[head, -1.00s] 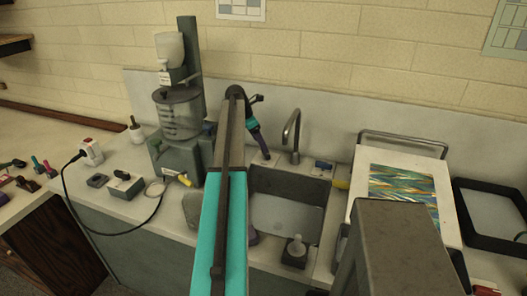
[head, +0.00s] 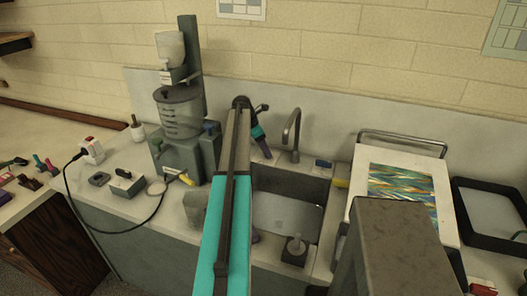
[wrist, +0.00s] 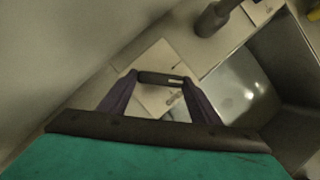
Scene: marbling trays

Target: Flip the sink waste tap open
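The grey sink (head: 288,208) is set in the counter with its curved faucet (head: 292,132) behind it. My gripper (head: 268,154) points down at the counter behind the sink, left of the faucet; my arm hides part of that area. In the wrist view its two purple fingers (wrist: 162,80) stand apart. A dark bar with a pale label (wrist: 160,78) spans the gap near their tips, over a pale square plate (wrist: 158,108). I cannot tell whether the fingers touch the bar, or whether it is the waste tap. A small brownish piece (wrist: 175,98) lies beside it.
The faucet base (wrist: 212,20) is close to the gripper. A blue-topped item (head: 323,164) and a yellow item (head: 341,183) are right of the sink. A grey machine (head: 184,140) stands left of my arm. A white board with a marbled sheet (head: 402,190) lies at right.

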